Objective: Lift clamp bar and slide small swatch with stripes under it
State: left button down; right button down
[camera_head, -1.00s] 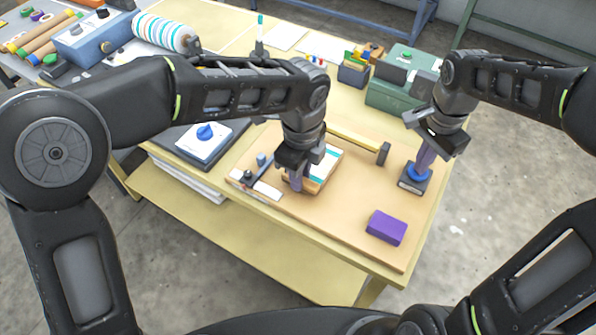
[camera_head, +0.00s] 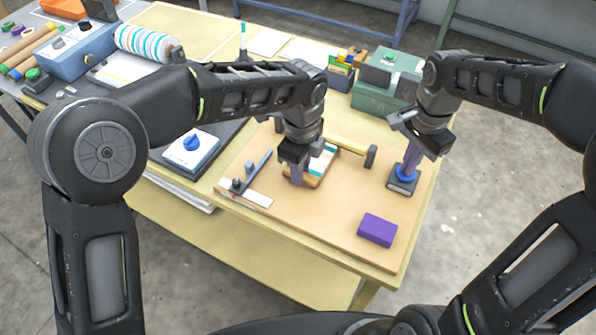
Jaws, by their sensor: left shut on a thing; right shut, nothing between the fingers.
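My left gripper (camera_head: 297,182) is shut and points down at the near left edge of a small swatch (camera_head: 324,160) with white and teal stripes. The swatch lies with a wooden-looking piece (camera_head: 316,182) at its edge; the gripper hides part of both, and what exactly is between the fingers is hard to see. A yellow bar (camera_head: 350,145), probably the clamp bar, runs behind the swatch to a dark end post (camera_head: 371,156). Whether it is raised is unclear.
A purple block (camera_head: 378,230) lies near the board's (camera_head: 310,218) front right. A dark bar with knobs (camera_head: 255,172) and a white strip (camera_head: 258,198) are at its left. The board's front middle is clear.

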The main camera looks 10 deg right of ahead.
jog(key=shift+s+f, duration=0.2)
jog(key=shift+f, duration=0.05)
pick_arm(q)
jog(key=c, duration=1.2)
grip_release()
jog(key=shift+s+a+r, duration=0.3)
jog(key=shift+s+r, duration=0.1)
jog(key=shift+r, duration=0.6)
jog(key=shift+s+a+r, duration=0.35)
jog(key=shift+s+r, duration=0.05)
jog(key=shift+r, duration=0.55)
jog(key=shift+s+a+r, duration=0.3)
jog(key=shift+s+r, duration=0.1)
jog(key=shift+r, duration=0.6)
pick_arm(e)
jog(key=shift+w+r+p, duration=0.1)
jog(key=shift+r+p, duration=0.55)
jog(key=shift+r, duration=0.15)
pick_arm(q)
notch_tip(320, 180, up, 6)
jog(key=p, duration=0.4)
jog(key=shift+f, duration=0.15)
pick_arm(e)
notch_tip(320, 180, up, 6)
jog(key=shift+r, duration=0.15)
